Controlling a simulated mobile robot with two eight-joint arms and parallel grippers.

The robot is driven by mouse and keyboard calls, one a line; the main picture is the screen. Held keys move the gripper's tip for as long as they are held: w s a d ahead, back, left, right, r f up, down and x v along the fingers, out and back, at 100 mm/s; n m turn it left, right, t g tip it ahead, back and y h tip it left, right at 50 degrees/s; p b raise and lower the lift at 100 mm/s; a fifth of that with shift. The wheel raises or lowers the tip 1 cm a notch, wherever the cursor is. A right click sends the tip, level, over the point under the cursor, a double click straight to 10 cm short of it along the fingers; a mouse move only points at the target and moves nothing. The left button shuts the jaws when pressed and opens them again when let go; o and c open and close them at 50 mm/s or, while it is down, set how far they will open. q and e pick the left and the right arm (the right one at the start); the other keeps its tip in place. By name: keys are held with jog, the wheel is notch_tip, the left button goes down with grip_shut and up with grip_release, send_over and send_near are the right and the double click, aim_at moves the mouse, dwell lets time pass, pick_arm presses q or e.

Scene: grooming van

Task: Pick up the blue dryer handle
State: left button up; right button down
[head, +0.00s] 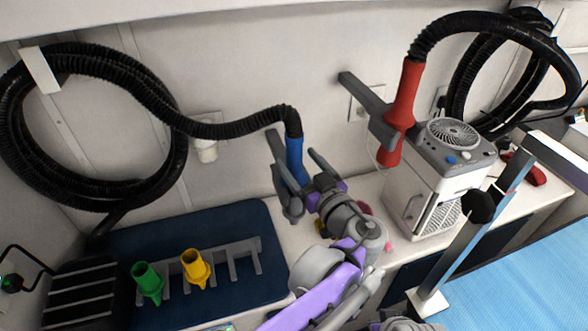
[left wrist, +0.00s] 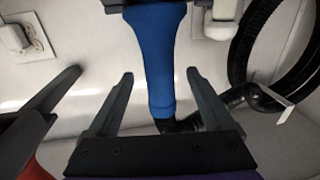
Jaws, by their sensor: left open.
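The blue dryer handle (head: 294,157) hangs upright from the end of a black ribbed hose (head: 245,128), left of centre in the head view. My left gripper (head: 292,146) is at the handle, its purple arm coming up from below. In the left wrist view the blue handle (left wrist: 155,62) runs down between the two open fingers of my left gripper (left wrist: 160,74), with a visible gap on each side. The handle's lower part is partly hidden by my gripper in the head view. My right gripper does not show.
A red dryer handle (head: 406,90) hangs to the right by a grey-white machine (head: 437,175). A dark blue mat (head: 190,222) holds a rack with green (head: 148,280) and yellow (head: 195,267) nozzles. A coiled hose (head: 25,155) hangs on the left wall.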

pick_arm(q)
jog(key=x, duration=0.5)
jog(key=shift+w+a, duration=0.1)
jog(key=shift+w, duration=0.3)
grip_shut()
